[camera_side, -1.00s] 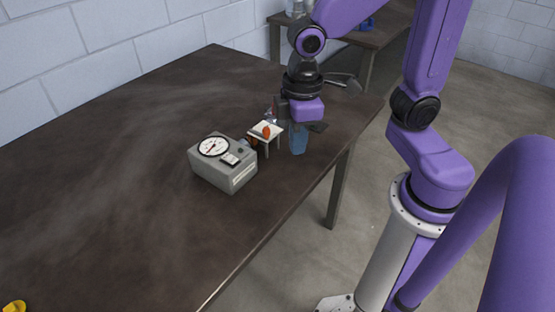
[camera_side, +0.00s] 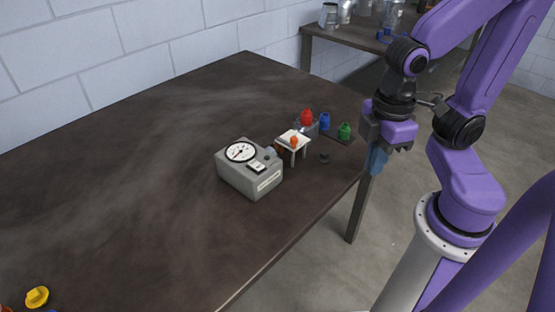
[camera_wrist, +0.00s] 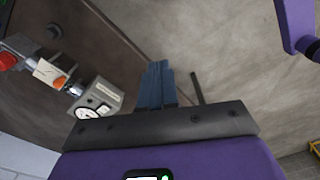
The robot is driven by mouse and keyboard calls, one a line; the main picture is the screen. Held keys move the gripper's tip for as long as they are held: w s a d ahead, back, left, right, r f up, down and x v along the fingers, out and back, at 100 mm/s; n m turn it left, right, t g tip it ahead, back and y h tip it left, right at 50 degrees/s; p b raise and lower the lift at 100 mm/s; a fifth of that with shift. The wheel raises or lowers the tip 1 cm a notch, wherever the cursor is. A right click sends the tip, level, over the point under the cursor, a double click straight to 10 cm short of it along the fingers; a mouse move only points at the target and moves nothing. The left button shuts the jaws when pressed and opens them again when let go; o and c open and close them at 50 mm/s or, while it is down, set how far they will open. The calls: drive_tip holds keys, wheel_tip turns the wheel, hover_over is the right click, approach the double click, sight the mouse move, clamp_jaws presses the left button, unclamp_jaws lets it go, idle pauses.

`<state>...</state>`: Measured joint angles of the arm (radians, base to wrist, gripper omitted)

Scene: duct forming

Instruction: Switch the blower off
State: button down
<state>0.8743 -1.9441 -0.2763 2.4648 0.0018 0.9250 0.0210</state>
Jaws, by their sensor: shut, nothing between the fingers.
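The grey box with a round dial (camera_side: 250,170), which looks like the blower unit, sits on the dark table. A small pale plate with a dark part, possibly its switch (camera_side: 257,167), is on its top; its position is too small to read. The box also shows at the left of the wrist view (camera_wrist: 97,98), with its dial facing up. My gripper (camera_side: 377,162) is out past the table's right edge, well to the right of the box and touching nothing. Its blue fingers are together and empty in the wrist view (camera_wrist: 155,82).
A small white stand with an orange piece (camera_side: 293,140) is right of the box. Behind it are red (camera_side: 307,117), blue (camera_side: 325,122) and green (camera_side: 344,131) capped items. A small black piece (camera_side: 324,156) lies near the edge. A yellow object (camera_side: 37,296) is front left.

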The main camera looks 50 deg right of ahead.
drive_tip(key=w+a+r+m, duration=0.1)
drive_tip(key=w+a+m, duration=0.2)
drive_tip(key=w, duration=0.5)
drive_tip(key=w+a+r+m, duration=0.2)
drive_tip(key=w+a+m, duration=0.1)
drive_tip(key=w, duration=0.4)
drive_tip(key=m, duration=0.6)
hover_over(253, 162)
wheel_tip(253, 162, down, 14)
drive_tip(key=shift+f, duration=0.1)
drive_tip(key=shift+w+f+g, duration=0.1)
drive_tip(key=shift+w+g, duration=0.05)
drive_tip(key=shift+g, duration=0.15)
drive_tip(key=shift+f, duration=0.1)
